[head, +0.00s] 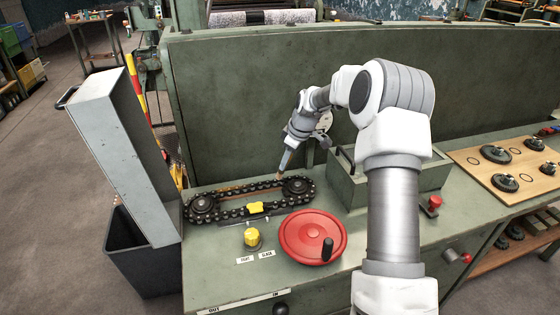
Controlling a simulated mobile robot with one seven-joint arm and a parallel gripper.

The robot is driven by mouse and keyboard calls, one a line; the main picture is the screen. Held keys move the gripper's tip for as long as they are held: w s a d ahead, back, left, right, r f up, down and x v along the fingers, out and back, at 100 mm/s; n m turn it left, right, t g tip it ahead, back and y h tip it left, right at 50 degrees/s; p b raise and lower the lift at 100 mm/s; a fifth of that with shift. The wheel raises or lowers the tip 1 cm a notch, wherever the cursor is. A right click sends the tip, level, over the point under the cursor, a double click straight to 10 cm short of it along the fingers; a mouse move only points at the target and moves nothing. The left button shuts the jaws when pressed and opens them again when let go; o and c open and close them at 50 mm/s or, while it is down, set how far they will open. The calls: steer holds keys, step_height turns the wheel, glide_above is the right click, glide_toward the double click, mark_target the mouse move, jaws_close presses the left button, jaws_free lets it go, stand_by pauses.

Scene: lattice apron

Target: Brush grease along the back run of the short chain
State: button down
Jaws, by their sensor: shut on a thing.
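The short chain (233,214) is a dark loop around two sprockets, the left sprocket (203,204) and the right sprocket (296,186), on the green bench top. An orange-brown strip shows along part of its back run; I cannot tell whether it is grease. My gripper (289,154) points down over the right end of the back run. It is shut on a slim brush (281,174), whose small tan tip is at or just above the chain near the right sprocket. Contact is too small to tell.
In front are a yellow knob (252,238) and a red handwheel (312,236). A raised grey cover (125,150) stands left, a green open box (350,185) right. A tall green panel (240,100) rises behind.

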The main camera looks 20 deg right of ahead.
steer(key=shift+d, duration=0.3)
steer(key=a+b, duration=0.1)
steer(key=a, duration=2)
steer(key=shift+a+f+b, duration=0.15)
steer(key=shift+a+b, duration=0.2)
steer(key=shift+b, duration=0.05)
stand_by(1.0)
steer(key=shift+s, duration=0.1)
step_height(320, 180, up, 6)
steer(key=p, duration=0.4)
stand_by(0.3)
step_height(320, 180, up, 3)
steer(key=shift+r+p, duration=0.1)
steer(key=shift+p, duration=0.95)
